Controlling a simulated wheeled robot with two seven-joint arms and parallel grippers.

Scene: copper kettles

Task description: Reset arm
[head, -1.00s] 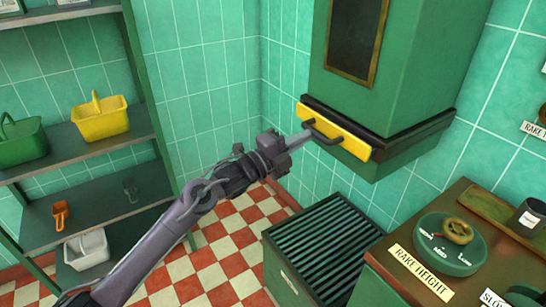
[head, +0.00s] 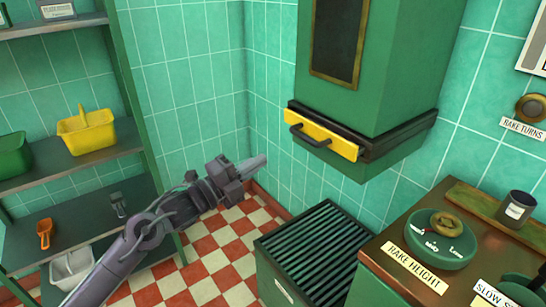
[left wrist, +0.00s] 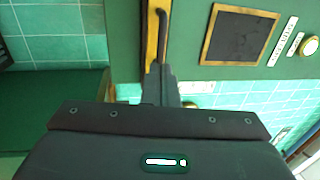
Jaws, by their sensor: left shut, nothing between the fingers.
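My left gripper (head: 252,166) is in the middle of the head view, its arm coming in from the lower left. Its fingers are together with nothing between them. They point right, toward the green hopper (head: 395,70), and stand apart from the black handle (head: 309,137) on its yellow front panel (head: 335,140). In the left wrist view the shut fingers (left wrist: 161,82) show in front of the yellow strip (left wrist: 153,40) with its dark handle. My right gripper is in neither view.
A slatted green bin (head: 320,255) stands below the hopper. A counter (head: 380,262) with a rake height dial (head: 440,238) and a dark cup (head: 517,208) is at right. Shelves at left hold a yellow basket (head: 88,135), an orange scoop (head: 44,232) and a pale basket (head: 72,268). Checkered floor between is open.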

